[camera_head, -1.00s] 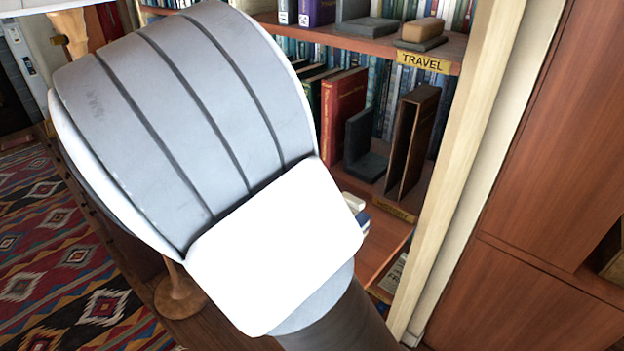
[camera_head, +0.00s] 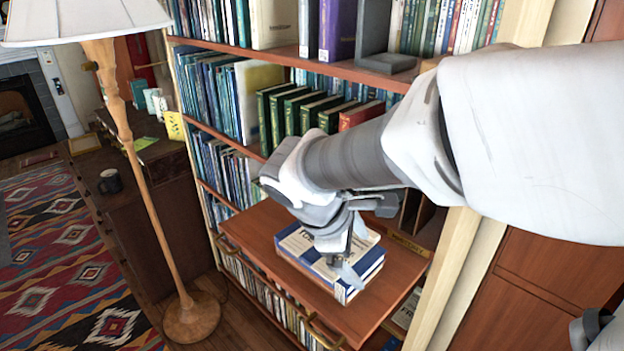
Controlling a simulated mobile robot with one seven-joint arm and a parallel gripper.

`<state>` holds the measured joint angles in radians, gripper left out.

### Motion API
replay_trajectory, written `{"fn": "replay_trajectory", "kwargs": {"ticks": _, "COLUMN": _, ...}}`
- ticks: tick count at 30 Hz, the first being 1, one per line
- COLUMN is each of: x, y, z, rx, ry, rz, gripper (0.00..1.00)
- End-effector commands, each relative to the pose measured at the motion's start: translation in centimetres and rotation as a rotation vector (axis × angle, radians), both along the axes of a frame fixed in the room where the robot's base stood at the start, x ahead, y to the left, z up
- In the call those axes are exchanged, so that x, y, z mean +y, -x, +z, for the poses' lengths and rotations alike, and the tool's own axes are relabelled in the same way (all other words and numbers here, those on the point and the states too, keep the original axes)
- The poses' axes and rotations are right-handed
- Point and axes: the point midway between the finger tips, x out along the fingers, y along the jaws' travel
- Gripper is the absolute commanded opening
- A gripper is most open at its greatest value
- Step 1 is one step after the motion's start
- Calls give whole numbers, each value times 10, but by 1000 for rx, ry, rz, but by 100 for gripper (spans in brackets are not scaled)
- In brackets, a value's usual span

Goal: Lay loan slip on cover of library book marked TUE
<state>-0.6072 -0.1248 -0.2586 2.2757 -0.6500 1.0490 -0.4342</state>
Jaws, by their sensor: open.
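A short stack of blue and white books (camera_head: 366,268) lies flat on a pulled-out wooden shelf board (camera_head: 262,222). My gripper (camera_head: 346,268) is open and points down over the near right part of the stack. I cannot tell whether its fingertips touch the top cover. My wrist and fingers hide part of that cover. The print on it is too small to read, so I cannot make out a TUE mark. I cannot pick out a loan slip for certain; it may be hidden behind my gripper.
A bookcase with full shelves of upright books (camera_head: 300,112) stands close behind my arm. A floor lamp (camera_head: 140,180) stands left of the pulled-out board. A dark mug (camera_head: 110,182) sits on a desk at the left. The patterned rug (camera_head: 75,270) is clear.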

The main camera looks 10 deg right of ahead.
Motion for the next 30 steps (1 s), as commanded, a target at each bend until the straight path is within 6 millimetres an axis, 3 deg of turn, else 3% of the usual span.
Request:
{"fn": "replay_trajectory", "kwargs": {"ticks": 3, "x": -8, "y": 28, "z": 11, "rx": -105, "ry": -200, "rz": -226, "gripper": 97}}
{"fn": "replay_trajectory", "kwargs": {"ticks": 9, "x": -6, "y": 67, "z": 31, "rx": -288, "ry": -503, "rz": -585, "gripper": 97}}
{"fn": "replay_trajectory", "kwargs": {"ticks": 15, "x": 3, "y": 90, "z": 47, "rx": -442, "ry": -717, "rz": -848, "gripper": 97}}
{"fn": "replay_trajectory", "kwargs": {"ticks": 21, "x": 7, "y": 97, "z": 54, "rx": -506, "ry": -804, "rz": -951, "gripper": 97}}
{"fn": "replay_trajectory", "kwargs": {"ticks": 30, "x": 8, "y": 97, "z": 54, "rx": -508, "ry": -809, "rz": -957, "gripper": 97}}
